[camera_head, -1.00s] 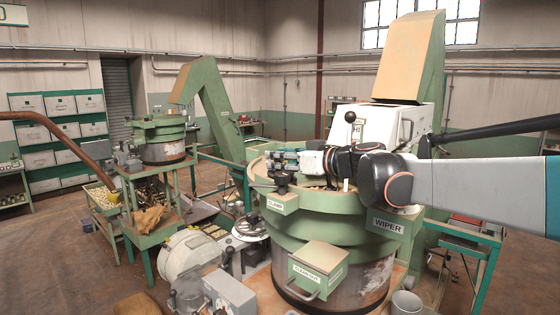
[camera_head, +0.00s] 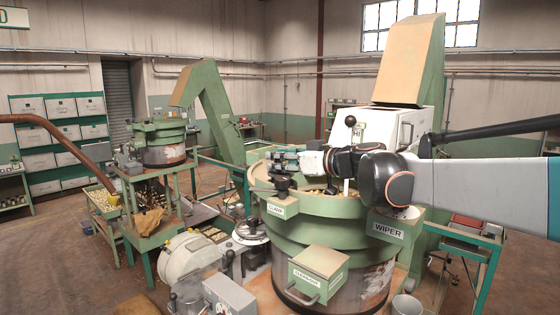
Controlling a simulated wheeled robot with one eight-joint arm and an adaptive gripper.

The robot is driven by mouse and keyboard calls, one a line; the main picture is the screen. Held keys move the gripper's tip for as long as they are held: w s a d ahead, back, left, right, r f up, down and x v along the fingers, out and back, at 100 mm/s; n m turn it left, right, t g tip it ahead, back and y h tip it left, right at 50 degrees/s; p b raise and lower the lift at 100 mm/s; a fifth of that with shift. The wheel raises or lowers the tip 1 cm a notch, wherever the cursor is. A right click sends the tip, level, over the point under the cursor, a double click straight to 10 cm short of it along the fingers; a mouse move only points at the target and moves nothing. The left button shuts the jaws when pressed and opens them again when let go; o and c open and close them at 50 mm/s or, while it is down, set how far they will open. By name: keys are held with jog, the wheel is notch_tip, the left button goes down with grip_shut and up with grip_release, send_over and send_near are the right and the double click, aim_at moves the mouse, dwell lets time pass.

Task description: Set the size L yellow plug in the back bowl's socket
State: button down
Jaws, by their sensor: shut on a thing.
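My gripper (camera_head: 284,161) reaches in from the right over the near green bowl (camera_head: 345,233), pointing left. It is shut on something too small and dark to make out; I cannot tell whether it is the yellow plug. The back bowl (camera_head: 163,153) is a smaller green and metal bowl on a green stand at the left. Its socket cannot be made out at this size. A small yellow thing (camera_head: 114,199) shows at the lower end of a brown pipe; I cannot tell what it is.
The near bowl carries a CLAMP label with a black knob (camera_head: 282,184), a WIPER box (camera_head: 388,230) and a CLEAN-OUT box (camera_head: 319,264). A grey-white machine (camera_head: 188,258) stands in front. A tall green elevator (camera_head: 214,108) rises behind. Floor at lower left is clear.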

aim_at(290, 174)
jog(key=shift+f+b, duration=0.6)
jog(key=shift+f, duration=0.25)
dwell(0.4)
jog(key=c, duration=1.5)
grip_release()
jog(key=shift+v, duration=1.45)
jog(key=shift+s+d+f+p, duration=0.1)
jog(key=shift+s+d+p, duration=0.1)
jog(key=shift+d, duration=0.25)
jog(key=shift+s+d+f+p, duration=0.1)
jog(key=shift+d+f+p, duration=0.1)
jog(key=shift+d, duration=0.25)
jog(key=shift+s+d, duration=0.25)
